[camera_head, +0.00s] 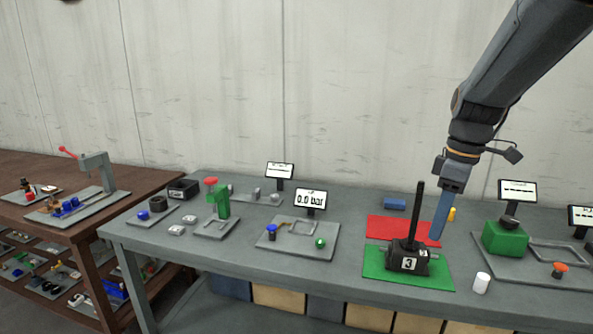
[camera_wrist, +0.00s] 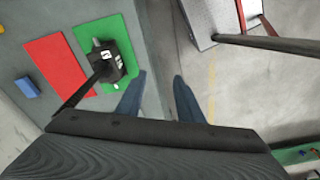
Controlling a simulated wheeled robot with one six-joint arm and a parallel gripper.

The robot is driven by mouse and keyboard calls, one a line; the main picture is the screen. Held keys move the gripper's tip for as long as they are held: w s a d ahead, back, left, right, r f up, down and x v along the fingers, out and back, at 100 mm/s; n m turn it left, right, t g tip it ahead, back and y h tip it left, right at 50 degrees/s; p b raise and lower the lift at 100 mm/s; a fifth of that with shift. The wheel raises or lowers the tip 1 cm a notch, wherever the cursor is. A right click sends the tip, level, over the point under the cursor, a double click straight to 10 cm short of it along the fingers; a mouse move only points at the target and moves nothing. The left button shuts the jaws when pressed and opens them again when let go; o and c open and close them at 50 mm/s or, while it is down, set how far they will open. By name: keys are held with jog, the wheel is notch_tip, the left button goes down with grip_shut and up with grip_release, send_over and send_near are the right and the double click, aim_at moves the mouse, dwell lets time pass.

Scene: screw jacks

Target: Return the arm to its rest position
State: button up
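My gripper (camera_head: 437,236) hangs down from the arm on the right side of the head view, with its blue fingers in front of or beside the black screw jack (camera_head: 408,256). The jack, labelled 3, stands on a green mat (camera_head: 378,272) with a tall black rod pointing up. In the wrist view the jack (camera_wrist: 112,62) is left of the fingers, apart from them.
A red mat (camera_head: 385,229) and a blue block (camera_head: 394,204) lie behind the jack. A white cylinder (camera_head: 481,283) and a green block (camera_head: 504,239) stand to its right. The grey table (camera_head: 200,262) holds other fixtures and small screens. A brown table (camera_head: 20,208) is at left.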

jog(key=s+a+f+m+b, duration=0.1)
jog(key=s+a+f+m, duration=0.4)
jog(key=s+f, duration=0.1)
jog(key=s+a+f+m+h, duration=0.1)
jog(key=s+a+f+m, duration=0.4)
jog(key=f, duration=0.4)
jog(key=shift+s+a+f+m+t+b, duration=0.3)
jog(key=shift+s+a+t+b, duration=0.1)
jog(key=shift+s+a, duration=0.4)
